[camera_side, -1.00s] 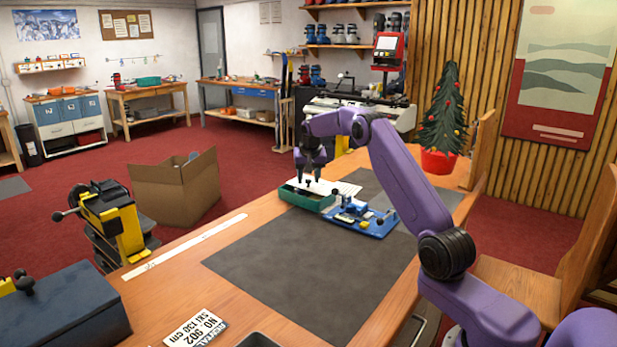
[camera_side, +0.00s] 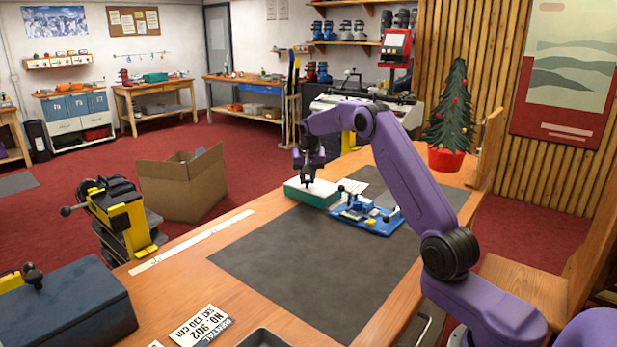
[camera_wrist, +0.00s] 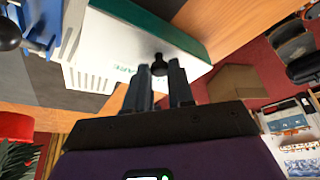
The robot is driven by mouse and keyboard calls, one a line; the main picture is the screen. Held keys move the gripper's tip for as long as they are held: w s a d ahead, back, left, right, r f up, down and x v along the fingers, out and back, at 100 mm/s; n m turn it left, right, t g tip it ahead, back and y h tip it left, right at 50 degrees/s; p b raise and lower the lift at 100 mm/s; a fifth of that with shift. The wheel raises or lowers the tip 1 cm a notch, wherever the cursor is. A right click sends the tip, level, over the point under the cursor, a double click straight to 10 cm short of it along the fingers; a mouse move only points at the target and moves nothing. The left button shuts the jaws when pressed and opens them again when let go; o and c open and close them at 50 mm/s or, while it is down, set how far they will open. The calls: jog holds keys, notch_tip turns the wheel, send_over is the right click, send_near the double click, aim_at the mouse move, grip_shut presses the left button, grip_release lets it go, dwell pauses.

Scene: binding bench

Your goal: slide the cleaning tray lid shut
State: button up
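The cleaning tray (camera_side: 311,198) is a green box on the bench, left of the blue fixture. Its white lid (camera_side: 321,187) lies over its top, and no open interior shows in the side view. In the wrist view the lid (camera_wrist: 120,42) fills the upper middle, with a green tray wall (camera_wrist: 150,20) along its far edge. A dark knob (camera_wrist: 159,66) stands on the lid near one end. My gripper (camera_side: 307,181) is low over the lid, and its fingers (camera_wrist: 161,75) close around the knob from both sides. The fingers partly hide the knob's base.
A blue fixture (camera_side: 367,215) with small levers sits close right of the tray. The dark mat (camera_side: 310,265) in front is clear. A long white ruler (camera_side: 190,243) lies along the bench's left edge.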

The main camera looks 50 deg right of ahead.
jog(key=o, duration=0.4)
jog(key=shift+a, duration=0.2)
jog(key=v, duration=1.7)
jog(key=shift+r, duration=0.2)
